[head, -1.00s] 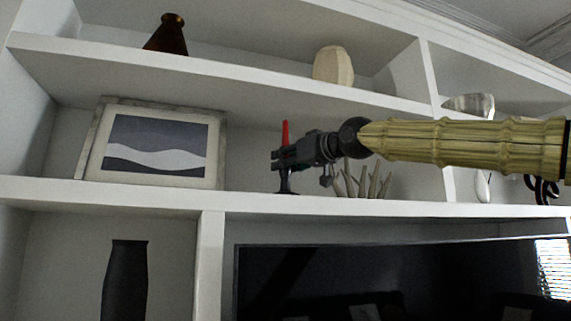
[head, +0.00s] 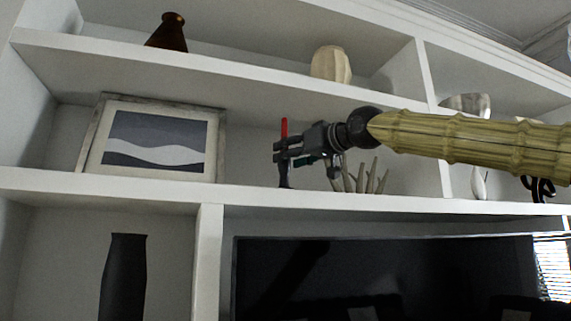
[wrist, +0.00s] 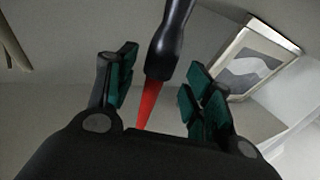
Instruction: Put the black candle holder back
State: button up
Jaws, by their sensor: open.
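The black candle holder (head: 285,177) stands upright on the middle shelf with a red candle (head: 284,127) in it. In the wrist view the holder (wrist: 170,42) appears upside down, with the red candle (wrist: 151,100) pointing down the picture. My gripper (head: 281,151) is at the holder's upper part and partly hides it in the head view. In the wrist view the green-padded fingers of my gripper (wrist: 158,88) are spread on either side of the holder and candle, with visible gaps. Whether a finger touches cannot be told.
A framed picture (head: 155,142) leans on the same shelf to the left. A pale branching ornament (head: 362,180) stands close on the right, behind my wrist. The shelf (head: 130,188) is clear between picture and holder. A vase (head: 331,64) stands above.

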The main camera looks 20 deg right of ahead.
jog(key=b+v, duration=0.4)
jog(key=v, duration=0.5)
jog(key=shift+s, duration=0.15)
dwell(0.4)
